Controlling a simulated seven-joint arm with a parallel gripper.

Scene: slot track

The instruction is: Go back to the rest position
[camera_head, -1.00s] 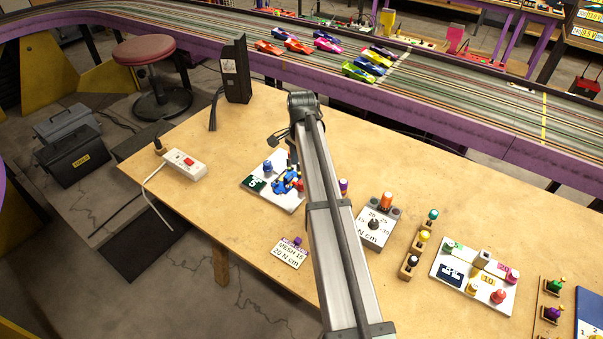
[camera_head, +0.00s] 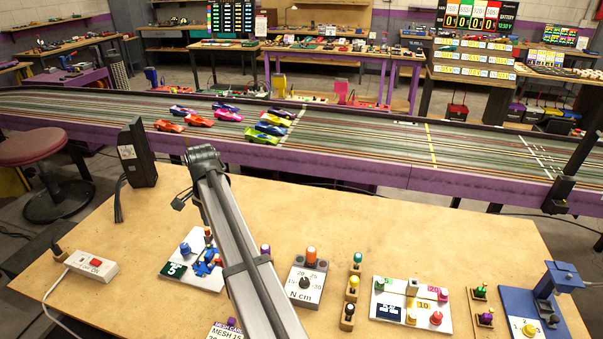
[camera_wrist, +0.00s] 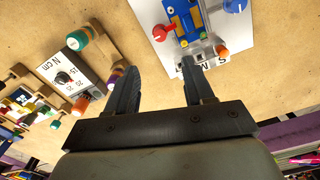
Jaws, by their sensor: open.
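My gripper (camera_wrist: 160,78) is open, with its two dark fingers apart and nothing between them in the wrist view. Past the fingers a white board (camera_wrist: 148,14) carries a blue and yellow part (camera_wrist: 186,18), a red knob and a blue knob. In the head view this white board (camera_head: 178,283), marked 5, lies on the wooden table, with the blue part (camera_head: 205,266) on it. My grey arm link crosses the picture just right of the board and hides part of the table. I cannot make out the gripper in the head view.
A torque dial box (camera_head: 306,283) and a stand of coloured knobs (camera_head: 354,283) are right of the arm. A numbered board (camera_head: 408,303) and a blue fixture (camera_head: 552,290) stand farther right. A power strip (camera_head: 91,265) lies left. The table's back right is clear.

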